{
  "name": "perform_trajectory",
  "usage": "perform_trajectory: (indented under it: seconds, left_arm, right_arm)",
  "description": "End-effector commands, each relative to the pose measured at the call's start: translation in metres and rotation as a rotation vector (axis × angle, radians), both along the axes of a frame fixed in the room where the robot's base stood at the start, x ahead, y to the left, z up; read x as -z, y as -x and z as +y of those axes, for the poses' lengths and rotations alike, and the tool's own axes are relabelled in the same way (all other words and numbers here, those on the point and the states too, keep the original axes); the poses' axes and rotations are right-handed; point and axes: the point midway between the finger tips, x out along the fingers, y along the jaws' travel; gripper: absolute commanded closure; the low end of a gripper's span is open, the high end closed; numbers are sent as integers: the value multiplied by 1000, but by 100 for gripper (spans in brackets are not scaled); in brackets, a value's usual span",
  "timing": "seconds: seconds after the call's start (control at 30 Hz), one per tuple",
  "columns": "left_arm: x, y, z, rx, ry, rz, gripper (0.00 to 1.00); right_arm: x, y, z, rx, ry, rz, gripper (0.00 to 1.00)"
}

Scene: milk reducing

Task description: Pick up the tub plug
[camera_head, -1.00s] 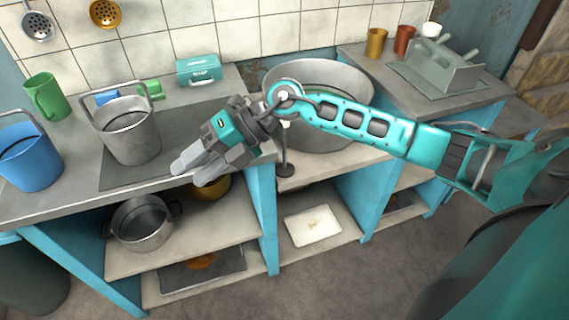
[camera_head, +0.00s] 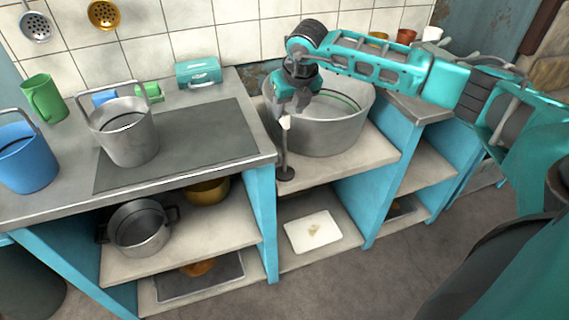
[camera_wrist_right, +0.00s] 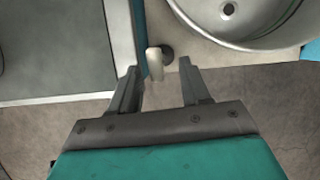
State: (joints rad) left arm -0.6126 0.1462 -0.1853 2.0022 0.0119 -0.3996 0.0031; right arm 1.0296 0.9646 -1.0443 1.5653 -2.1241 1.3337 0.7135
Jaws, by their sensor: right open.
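The tub plug (camera_head: 284,152) stands upright on the lower worktop in front of the metal tub (camera_head: 322,125). It has a dark round base, a thin stem and a pale grip at the top. My right gripper (camera_head: 288,112) is just above the plug, pointing down, and partly hides its top. In the right wrist view, the pale grip of the plug (camera_wrist_right: 154,63) lies between the two spread fingertips of my right gripper (camera_wrist_right: 158,66), nearer the left finger. The gripper is open and holds nothing. My left gripper is not in view.
The tub (camera_wrist_right: 240,20) is close behind the plug. A higher counter (camera_head: 200,135) edge rises close on the left, bearing a metal bucket (camera_head: 128,133) and a blue bucket (camera_head: 25,158). A white tray (camera_head: 313,232) lies on the shelf below.

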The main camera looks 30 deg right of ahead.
Motion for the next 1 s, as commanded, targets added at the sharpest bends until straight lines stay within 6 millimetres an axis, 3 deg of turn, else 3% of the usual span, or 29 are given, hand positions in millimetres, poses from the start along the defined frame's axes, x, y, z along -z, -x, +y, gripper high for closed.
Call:
perform_trajectory:
  seconds: [0.4,0.7,1.0]
  left_arm:
    - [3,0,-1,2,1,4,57]
    - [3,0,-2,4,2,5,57]
    - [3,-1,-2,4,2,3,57]
  right_arm:
    - [46,-21,2,-2,-3,1,53]
    - [50,-23,1,-2,-3,-2,53]
    - [50,-23,1,-2,-3,-1,80]
